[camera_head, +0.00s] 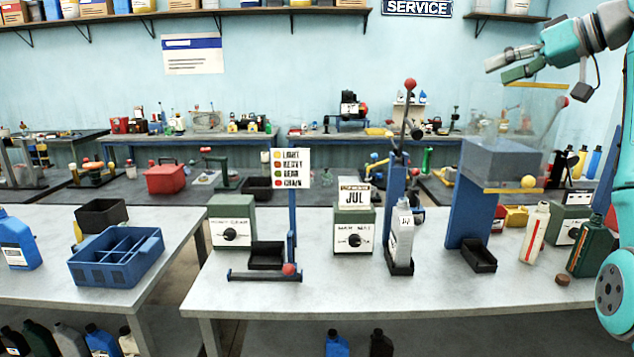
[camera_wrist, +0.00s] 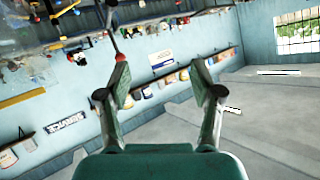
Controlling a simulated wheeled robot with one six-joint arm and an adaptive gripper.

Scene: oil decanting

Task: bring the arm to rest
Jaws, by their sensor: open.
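My gripper (camera_head: 508,66) is raised at the upper right of the head view, well above the bench and near the blue wall. Its two fingers point left and stand apart, with nothing between them. In the wrist view my gripper (camera_wrist: 163,95) also shows with both fingers spread and empty, facing the wall and shelf. My arm comes in from the right edge of the head view.
The grey bench (camera_head: 330,297) below holds a grey bottle (camera_head: 403,240), a white bottle (camera_head: 535,232), a dark green canister (camera_head: 590,246) and a blue press (camera_head: 470,215). A tall lever with a red knob (camera_head: 410,84) stands left of my gripper. A clear guard (camera_head: 530,112) is just below it.

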